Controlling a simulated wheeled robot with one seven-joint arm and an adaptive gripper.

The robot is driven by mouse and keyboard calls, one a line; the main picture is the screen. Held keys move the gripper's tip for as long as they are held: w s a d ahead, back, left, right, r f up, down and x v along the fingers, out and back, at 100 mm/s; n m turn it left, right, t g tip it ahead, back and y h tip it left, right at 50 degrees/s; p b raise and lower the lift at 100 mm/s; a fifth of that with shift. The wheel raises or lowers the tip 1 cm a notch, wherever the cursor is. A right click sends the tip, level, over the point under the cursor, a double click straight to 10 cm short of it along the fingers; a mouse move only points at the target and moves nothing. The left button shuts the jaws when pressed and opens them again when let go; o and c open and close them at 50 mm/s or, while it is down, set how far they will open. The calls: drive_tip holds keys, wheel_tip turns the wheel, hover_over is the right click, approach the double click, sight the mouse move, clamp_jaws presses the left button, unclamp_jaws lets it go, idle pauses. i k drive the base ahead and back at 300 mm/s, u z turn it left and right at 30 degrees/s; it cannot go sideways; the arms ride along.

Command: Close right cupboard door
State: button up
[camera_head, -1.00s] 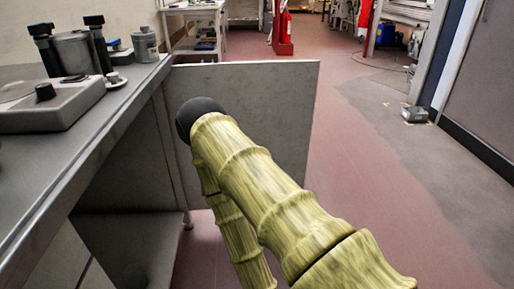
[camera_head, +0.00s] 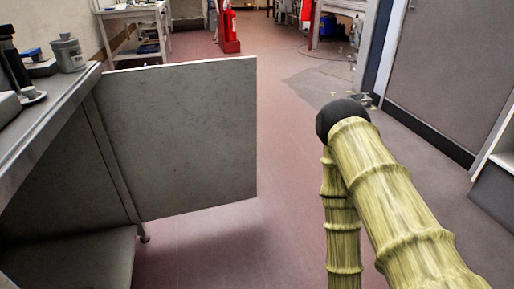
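The right cupboard door (camera_head: 185,140) is a grey panel. It stands wide open, sticking out into the aisle from the right end of the grey cupboard (camera_head: 62,262) under the workbench. The cupboard's open inside and a lower shelf show at the left. My arm, pale green and bamboo-like with a black rounded joint, is right of the door, with a clear gap of floor between them. My gripper is not visible, so whether it is open or shut does not show.
The bench top (camera_head: 60,108) at the left carries a grey canister (camera_head: 68,54) and other equipment. A red stand (camera_head: 229,30) and a white table (camera_head: 135,18) are farther back. The reddish floor (camera_head: 262,110) right of the door is clear. A grey wall (camera_head: 450,70) bounds the right side.

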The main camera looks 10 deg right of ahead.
sight(182, 137)
drive_tip(key=z, duration=0.75)
drive_tip(key=i, duration=4.8)
drive_tip(key=u, duration=4.6)
drive_tip(key=i, duration=0.5)
drive_tip(key=z, duration=0.05)
